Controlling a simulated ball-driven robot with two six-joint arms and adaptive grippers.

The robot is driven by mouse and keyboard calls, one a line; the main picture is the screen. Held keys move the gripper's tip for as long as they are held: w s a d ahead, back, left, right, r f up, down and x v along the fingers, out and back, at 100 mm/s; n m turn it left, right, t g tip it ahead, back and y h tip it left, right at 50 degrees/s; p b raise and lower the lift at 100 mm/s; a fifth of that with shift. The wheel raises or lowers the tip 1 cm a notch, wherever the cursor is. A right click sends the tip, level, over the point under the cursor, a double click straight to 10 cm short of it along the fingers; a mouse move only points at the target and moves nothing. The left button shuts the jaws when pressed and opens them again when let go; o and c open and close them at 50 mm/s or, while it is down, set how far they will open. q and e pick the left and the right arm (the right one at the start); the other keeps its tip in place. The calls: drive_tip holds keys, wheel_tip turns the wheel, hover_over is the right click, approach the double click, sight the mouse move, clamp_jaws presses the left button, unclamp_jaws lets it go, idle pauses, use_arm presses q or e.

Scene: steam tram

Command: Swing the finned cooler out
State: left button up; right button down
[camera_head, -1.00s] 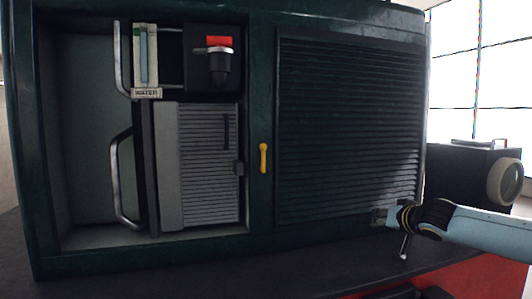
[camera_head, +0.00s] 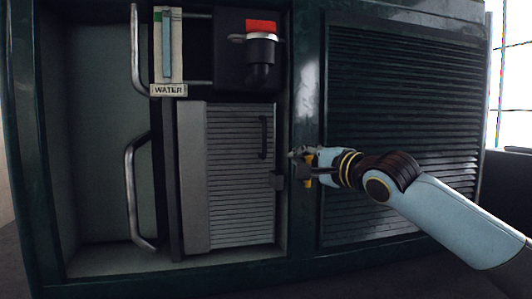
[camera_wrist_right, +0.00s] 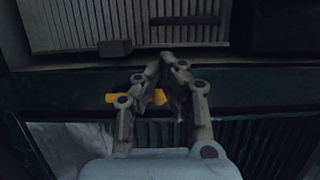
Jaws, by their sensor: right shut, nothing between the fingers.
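The finned cooler (camera_head: 238,185) is a grey ribbed panel in the open bay, left of the dark green post, and looks closed. It also shows at the top of the wrist view (camera_wrist_right: 85,22). A small dark block (camera_head: 281,180) sits at its right edge. The yellow latch (camera_wrist_right: 118,98) is on the post, upright as seen from the head, and mostly hidden there behind my right gripper. My right gripper (camera_head: 298,155) is shut and empty right at the latch; its fingers (camera_wrist_right: 168,62) cross in front of it. Whether they touch is unclear. My left gripper is out of view.
A bent metal handle (camera_head: 131,190) stands left of the cooler, with free space in the bay beyond it. Above are the WATER gauge (camera_head: 168,50) and a red-topped fitting (camera_head: 261,50). A louvred panel (camera_head: 400,110) lies to the right.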

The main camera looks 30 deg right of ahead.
hover_over(276, 174)
drive_tip(key=s, duration=0.2)
drive_tip(key=shift+w+d+r+p, duration=0.1)
drive_tip(key=shift+w+p, duration=0.1)
drive_tip(key=shift+p, duration=0.15)
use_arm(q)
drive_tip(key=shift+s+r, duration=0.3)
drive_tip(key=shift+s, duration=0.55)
use_arm(e)
drive_tip(key=shift+w, duration=1)
